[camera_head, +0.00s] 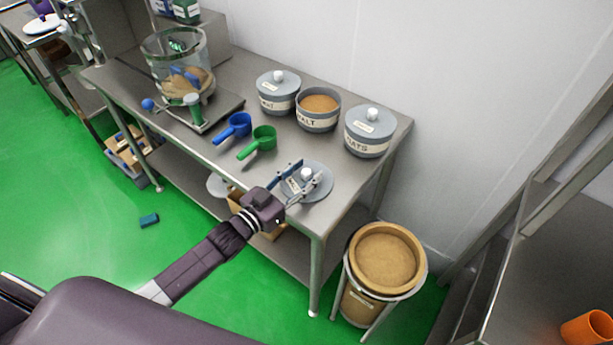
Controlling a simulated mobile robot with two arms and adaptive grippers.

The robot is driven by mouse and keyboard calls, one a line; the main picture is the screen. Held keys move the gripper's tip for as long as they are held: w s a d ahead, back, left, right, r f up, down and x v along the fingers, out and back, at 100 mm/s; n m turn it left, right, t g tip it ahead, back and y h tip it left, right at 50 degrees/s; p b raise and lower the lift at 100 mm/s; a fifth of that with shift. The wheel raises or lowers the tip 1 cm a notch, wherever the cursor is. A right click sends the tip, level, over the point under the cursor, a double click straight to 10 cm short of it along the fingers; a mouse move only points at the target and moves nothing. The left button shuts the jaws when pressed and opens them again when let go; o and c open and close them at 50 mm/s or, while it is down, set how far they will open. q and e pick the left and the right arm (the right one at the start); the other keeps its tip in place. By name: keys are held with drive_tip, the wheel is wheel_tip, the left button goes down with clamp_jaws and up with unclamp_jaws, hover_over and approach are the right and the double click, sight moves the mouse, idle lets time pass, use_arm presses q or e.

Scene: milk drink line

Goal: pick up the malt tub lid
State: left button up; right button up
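The malt tub lid (322,190) is a grey disc with a pale label and a white knob. It lies flat on the steel table near its front right corner. My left gripper (307,172) reaches over the lid from the front, its fingers spread on either side of the knob. I cannot tell whether they touch it. The malt tub (318,121) stands open behind the lid, showing brown powder. My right gripper is not in view.
Two lidded tubs, one on the left (277,104) and the oats tub (366,146) on the right, flank the malt tub. A blue scoop (238,124) and a green scoop (263,138) lie left of the lid. A barrel (358,303) stands below the table's right end.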

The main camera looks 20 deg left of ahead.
use_arm(q)
drive_tip(key=shift+w+d, duration=0.2)
drive_tip(key=shift+w, duration=0.2)
clamp_jaws()
drive_tip(key=shift+r, duration=0.1)
